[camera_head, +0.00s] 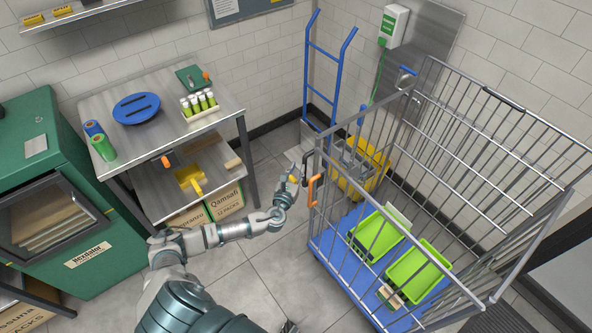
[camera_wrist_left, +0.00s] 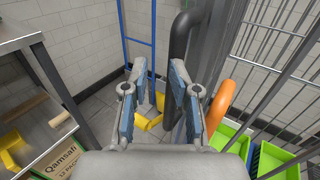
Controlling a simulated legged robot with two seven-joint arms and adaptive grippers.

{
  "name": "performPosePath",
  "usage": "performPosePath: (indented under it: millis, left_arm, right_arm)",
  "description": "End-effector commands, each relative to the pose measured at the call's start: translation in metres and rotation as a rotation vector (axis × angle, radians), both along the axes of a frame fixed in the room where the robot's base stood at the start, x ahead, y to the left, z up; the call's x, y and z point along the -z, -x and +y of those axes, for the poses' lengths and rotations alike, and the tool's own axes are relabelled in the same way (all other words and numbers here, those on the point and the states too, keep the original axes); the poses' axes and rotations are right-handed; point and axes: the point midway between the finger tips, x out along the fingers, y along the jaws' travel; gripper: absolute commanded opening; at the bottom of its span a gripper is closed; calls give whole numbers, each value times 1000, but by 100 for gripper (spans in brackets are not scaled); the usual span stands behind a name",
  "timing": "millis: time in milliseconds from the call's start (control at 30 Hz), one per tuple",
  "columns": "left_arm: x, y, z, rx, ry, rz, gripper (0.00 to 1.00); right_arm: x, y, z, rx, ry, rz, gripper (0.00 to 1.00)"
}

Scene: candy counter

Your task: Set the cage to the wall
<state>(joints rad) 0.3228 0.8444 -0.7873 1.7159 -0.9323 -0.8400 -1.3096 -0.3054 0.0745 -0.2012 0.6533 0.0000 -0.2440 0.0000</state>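The cage (camera_head: 487,88) is a grey wire roll cage with a blue base (camera_head: 330,243), standing at the right near the tiled wall. A black handle (camera_head: 306,168) and an orange handle (camera_head: 313,190) are on its near left post. Two bright green bins (camera_head: 375,236) and a small tan block are on its base. My left gripper (camera_head: 295,173) is just left of these handles. In the left wrist view my left gripper (camera_wrist_left: 158,85) is open, with the dark handle tube (camera_wrist_left: 185,50) ahead near its right finger. Contact cannot be told.
A blue hand truck (camera_head: 330,75) and a yellow mop bucket (camera_head: 362,165) stand by the wall behind the cage's left side. A steel table (camera_head: 160,85) and a green cabinet (camera_head: 60,180) are at the left. The floor (camera_head: 250,285) between is clear.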

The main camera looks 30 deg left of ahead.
Motion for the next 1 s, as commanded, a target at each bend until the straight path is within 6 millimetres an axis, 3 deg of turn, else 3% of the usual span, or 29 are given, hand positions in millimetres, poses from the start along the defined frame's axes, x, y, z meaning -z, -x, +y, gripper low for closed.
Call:
performPosePath:
  millis: [300,733,1000]
  left_arm:
    - [2,-1,5,-1,2,2,29]
    - [2,0,4,-1,3,3,29]
    - [1,19,0,1,4,3,29]
  right_arm:
    - [0,0,-16,-1,20,0,40]
    - [0,0,3,3,-3,0,40]
    - [-8,1,-2,0,2,-3,40]
